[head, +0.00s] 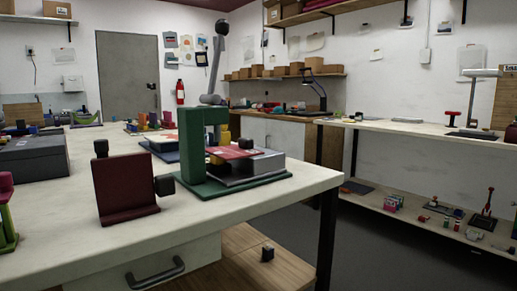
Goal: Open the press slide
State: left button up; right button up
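A green press (194,143) with a C-shaped frame stands on a flat green base plate (232,188) near the right edge of the white table. Low in its frame is a grey metal slide (252,167). A red plate with light markings (233,153) lies over the slide's left part, under the press head. A grey lever (215,65) with a dark ball knob (222,28) rises behind the press; I cannot tell whether it belongs to it. How far the slide is out cannot be told. Neither gripper is in view.
A maroon upright plate (125,188) with dark knobs stands front left of the press. A grey box (33,157) sits at the table's left. The white tabletop (90,240) is bare in front. Shelves (440,130) line the right wall, with floor between.

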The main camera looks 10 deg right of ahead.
aim_at(235, 172)
jog(key=l+u, duration=0.35)
jog(key=i+l+u, duration=0.1)
jog(key=u, duration=0.25)
jog(key=l+u, duration=0.4)
jog(key=l, duration=0.55)
jog(key=l+u, duration=0.1)
jog(key=l, duration=0.55)
jog(key=k+l+u, duration=0.1)
jog(key=l, duration=0.55)
jog(key=k+l+u, duration=0.1)
jog(key=l, duration=0.55)
